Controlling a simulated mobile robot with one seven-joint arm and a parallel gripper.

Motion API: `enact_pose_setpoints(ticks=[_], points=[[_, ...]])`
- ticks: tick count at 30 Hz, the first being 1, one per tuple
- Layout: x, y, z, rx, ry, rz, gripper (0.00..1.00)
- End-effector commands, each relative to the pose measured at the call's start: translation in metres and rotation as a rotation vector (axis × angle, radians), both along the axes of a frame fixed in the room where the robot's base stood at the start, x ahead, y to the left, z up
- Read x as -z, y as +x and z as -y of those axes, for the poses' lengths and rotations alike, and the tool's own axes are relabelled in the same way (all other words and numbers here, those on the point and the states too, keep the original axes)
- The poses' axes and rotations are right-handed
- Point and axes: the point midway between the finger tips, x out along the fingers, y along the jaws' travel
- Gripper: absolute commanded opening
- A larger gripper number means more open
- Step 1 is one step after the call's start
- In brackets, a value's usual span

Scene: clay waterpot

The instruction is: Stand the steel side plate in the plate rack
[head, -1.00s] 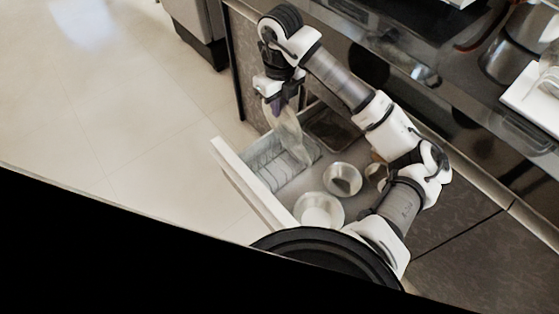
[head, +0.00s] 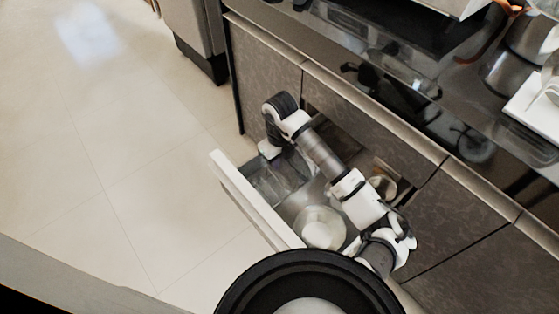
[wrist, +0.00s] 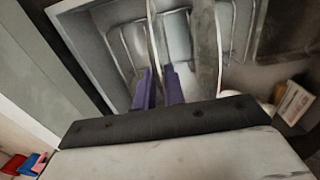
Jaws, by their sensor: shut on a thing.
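My gripper (wrist: 158,76) has purple fingers pointing down into the open drawer. It is shut on the steel side plate (wrist: 154,35), which shows nearly edge-on as a thin upright strip between the fingers. The wire plate rack (wrist: 124,55) lies in the drawer around and below the plate; its loops show on both sides in the wrist view. In the head view the rack area (head: 275,178) is at the drawer's left end. My arm hides the fingertips and most of the plate there. I cannot tell whether the plate's lower edge touches the rack.
A broad grey upright strip (wrist: 207,45) stands close right of the fingers. The drawer front (head: 245,195) borders the left. A pale bowl (head: 320,228) and another round dish (head: 383,187) sit in the drawer. A small box (wrist: 295,103) is at right in the wrist view.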

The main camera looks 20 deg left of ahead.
Motion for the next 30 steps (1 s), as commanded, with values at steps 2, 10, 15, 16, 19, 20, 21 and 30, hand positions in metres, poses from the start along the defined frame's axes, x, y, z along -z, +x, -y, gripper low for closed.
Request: enact_pose_setpoints(ticks=[2, 10, 15, 16, 19, 20, 21, 30], points=[[0.003, 0.0, 0.0, 0.001, 0.0, 0.001, 0.0], [0.005, 0.0, 0.0, 0.0, 0.0, 0.002, 0.0], [0.005, 0.0, 0.0, 0.0, 0.0, 0.001, 0.28], [0.005, 0.0, 0.0, 0.0, 0.0, 0.001, 0.32], [0.005, 0.0, 0.0, 0.0, 0.0, 0.001, 0.33], [0.005, 0.0, 0.0, 0.0, 0.0, 0.001, 0.33], [0.005, 0.0, 0.0, 0.0, 0.0, 0.001, 0.33], [-0.012, 0.002, 0.0, 0.0, -0.001, 0.005, 0.33]])
